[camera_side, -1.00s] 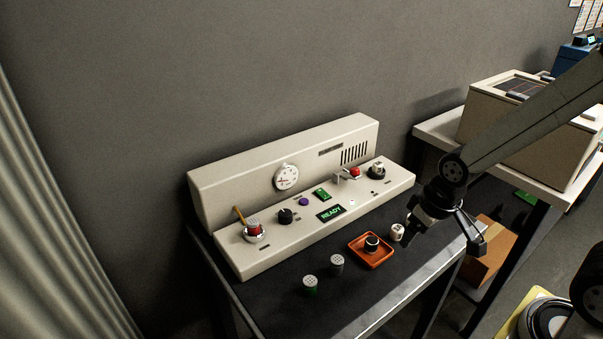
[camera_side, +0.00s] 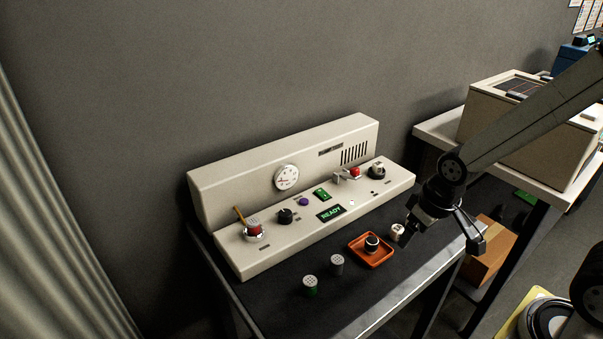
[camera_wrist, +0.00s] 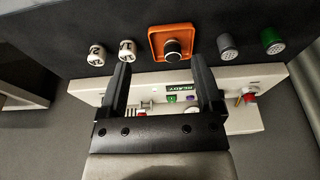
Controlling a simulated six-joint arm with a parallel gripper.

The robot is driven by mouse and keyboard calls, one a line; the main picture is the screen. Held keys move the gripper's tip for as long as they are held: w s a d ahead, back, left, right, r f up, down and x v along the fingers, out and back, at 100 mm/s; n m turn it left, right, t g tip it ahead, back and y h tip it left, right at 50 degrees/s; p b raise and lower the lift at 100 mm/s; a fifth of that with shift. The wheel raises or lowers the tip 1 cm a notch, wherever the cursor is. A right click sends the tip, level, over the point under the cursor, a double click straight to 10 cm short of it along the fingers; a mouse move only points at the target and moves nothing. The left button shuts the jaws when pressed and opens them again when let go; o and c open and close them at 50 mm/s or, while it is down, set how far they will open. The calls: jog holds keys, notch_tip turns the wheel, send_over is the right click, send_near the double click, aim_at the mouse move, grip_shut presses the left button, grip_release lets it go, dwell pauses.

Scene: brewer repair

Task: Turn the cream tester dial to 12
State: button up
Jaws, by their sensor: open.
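The cream tester (camera_side: 240,184) stands at the back of the dark bench. A black knob (camera_side: 286,216) sits on its sloped panel. A dark dial with a pale top (camera_side: 377,171) is at the panel's right end. I cannot tell which of these is the task's dial, or read any setting. The green display (camera_side: 330,213) reads READY; it also shows in the wrist view (camera_wrist: 178,86). My gripper (camera_side: 443,243) is open and empty over the bench's right part, in front of the tester and apart from its panel. In the wrist view its fingers (camera_wrist: 159,66) are spread.
An orange tray (camera_side: 358,248) holding a black knob lies on the bench. A white labelled cylinder (camera_side: 397,231) is beside my gripper; the wrist view shows two such cylinders (camera_wrist: 97,55). Grey (camera_side: 337,263) and green-based (camera_side: 310,286) capped pieces stand left. A round gauge (camera_side: 286,177) is on the tester's back.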

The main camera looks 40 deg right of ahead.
jog(key=w+a+r+n+g, duration=0.1)
jog(key=w+a+n, duration=0.2)
jog(key=w+n, duration=0.3)
jog(key=w+a+r+n, duration=0.15)
jog(key=w+n, duration=0.25)
jog(key=w, duration=0.4)
jog(key=n+g, duration=0.1)
jog(key=n, duration=0.9)
send_over(285, 213)
jog(key=shift+s+f, duration=0.15)
jog(key=shift+f, duration=0.15)
jog(key=shift+f, duration=0.15)
jog(key=shift+f, duration=3.75)
grip_shut()
